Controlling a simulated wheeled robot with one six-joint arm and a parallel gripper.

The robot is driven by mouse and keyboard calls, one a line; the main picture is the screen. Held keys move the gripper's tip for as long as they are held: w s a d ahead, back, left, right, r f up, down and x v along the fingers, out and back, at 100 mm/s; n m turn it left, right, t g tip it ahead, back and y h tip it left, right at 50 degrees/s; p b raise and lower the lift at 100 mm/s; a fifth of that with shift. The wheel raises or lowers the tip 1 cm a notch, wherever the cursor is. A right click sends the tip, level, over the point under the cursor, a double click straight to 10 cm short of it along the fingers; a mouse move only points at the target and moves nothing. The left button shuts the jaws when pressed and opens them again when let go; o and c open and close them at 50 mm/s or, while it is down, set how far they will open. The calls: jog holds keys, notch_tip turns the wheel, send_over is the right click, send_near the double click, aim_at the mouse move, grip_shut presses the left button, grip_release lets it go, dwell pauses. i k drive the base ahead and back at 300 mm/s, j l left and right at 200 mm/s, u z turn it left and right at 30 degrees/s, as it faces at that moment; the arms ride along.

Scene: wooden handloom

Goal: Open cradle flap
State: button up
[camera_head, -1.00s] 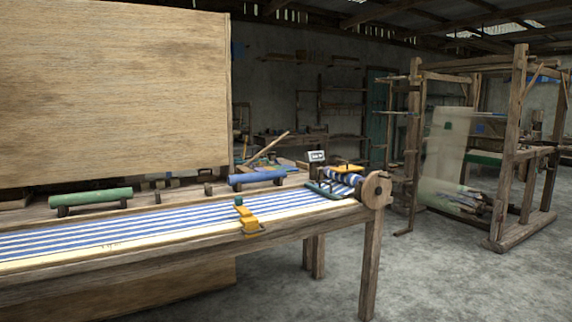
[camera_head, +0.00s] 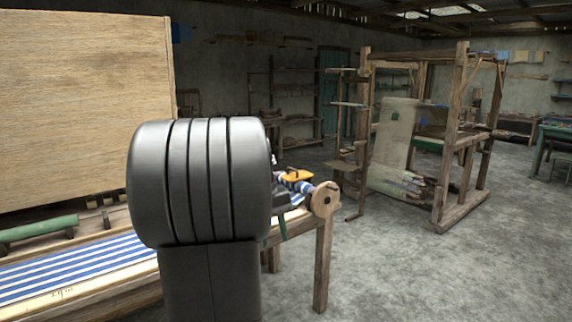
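The striped blue and white cloth roll (camera_head: 281,183) lies at the right end of the loom, next to a round wooden end disc (camera_head: 325,199). A yellow-orange piece (camera_head: 297,175) sits over the roll. A narrow green strip (camera_head: 283,227) slants down at the loom's front edge; I cannot tell whether it is the cradle flap. My dark grey arm fills the middle of the view and covers much of this end. A small dark shape between arm and roll may be part of my gripper, but its fingers and any contact are hidden.
The loom's striped cloth (camera_head: 85,262) runs along the left, with a green roller (camera_head: 38,230) behind it. A large wooden panel (camera_head: 80,105) stands behind. A wooden frame loom (camera_head: 455,140) stands at the right. The grey floor (camera_head: 400,270) between is clear.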

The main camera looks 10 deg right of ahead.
aim_at(291, 177)
jog(key=i+l+u, duration=0.1)
jog(key=i+l, duration=0.2)
jog(key=i+l+u, duration=0.1)
jog(key=i+l, duration=0.25)
jog(key=i+l+u, duration=0.1)
jog(key=i+l, duration=0.25)
jog(key=i+l+u, duration=0.1)
jog(key=i+l, duration=0.25)
jog(key=i+l+u, duration=0.1)
jog(key=i+l, duration=0.25)
jog(key=i+l+u, duration=0.1)
jog(key=i+l, duration=0.15)
jog(key=l, duration=0.25)
jog(key=i+l+u, duration=0.1)
jog(key=i+l, duration=0.2)
jog(key=l, duration=0.15)
jog(key=i+l+u, duration=0.1)
jog(key=i+l, duration=0.15)
jog(key=l, duration=0.25)
